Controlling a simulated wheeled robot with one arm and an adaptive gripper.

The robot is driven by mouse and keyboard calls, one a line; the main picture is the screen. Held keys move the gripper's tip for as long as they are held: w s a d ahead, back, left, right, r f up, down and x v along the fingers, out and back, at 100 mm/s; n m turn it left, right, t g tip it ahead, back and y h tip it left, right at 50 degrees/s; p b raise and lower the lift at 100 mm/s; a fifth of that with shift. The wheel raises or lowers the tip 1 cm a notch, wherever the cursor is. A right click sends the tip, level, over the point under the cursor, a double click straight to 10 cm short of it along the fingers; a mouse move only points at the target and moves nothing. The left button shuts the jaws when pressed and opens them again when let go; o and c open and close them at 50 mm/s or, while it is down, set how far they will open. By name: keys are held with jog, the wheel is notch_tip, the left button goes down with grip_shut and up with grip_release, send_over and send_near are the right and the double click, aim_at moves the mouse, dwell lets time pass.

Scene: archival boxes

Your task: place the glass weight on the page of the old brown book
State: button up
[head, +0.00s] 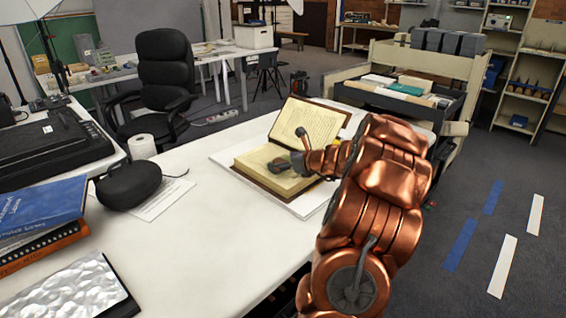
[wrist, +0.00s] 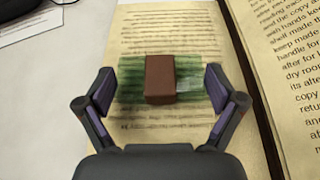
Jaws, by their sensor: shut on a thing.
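The old brown book (head: 305,122) lies open on a white board on the table, its right-hand part tilted up. Its printed pages (wrist: 160,25) fill most of the wrist view. The glass weight (wrist: 132,80) is a green, see-through block with a brown piece across its middle. It lies over the flat page in the wrist view, and shows small and dark in the head view (head: 278,165). I cannot tell whether the weight touches the page.
A black rounded case (head: 130,185) and a white roll (head: 142,147) stand left of the book. Blue and orange books (head: 40,215) and a silvery textured item (head: 75,290) lie at the near left. The white table (head: 200,245) is clear in front of the book.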

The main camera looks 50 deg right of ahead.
jog(key=o, duration=1)
jog(key=shift+f, duration=0.1)
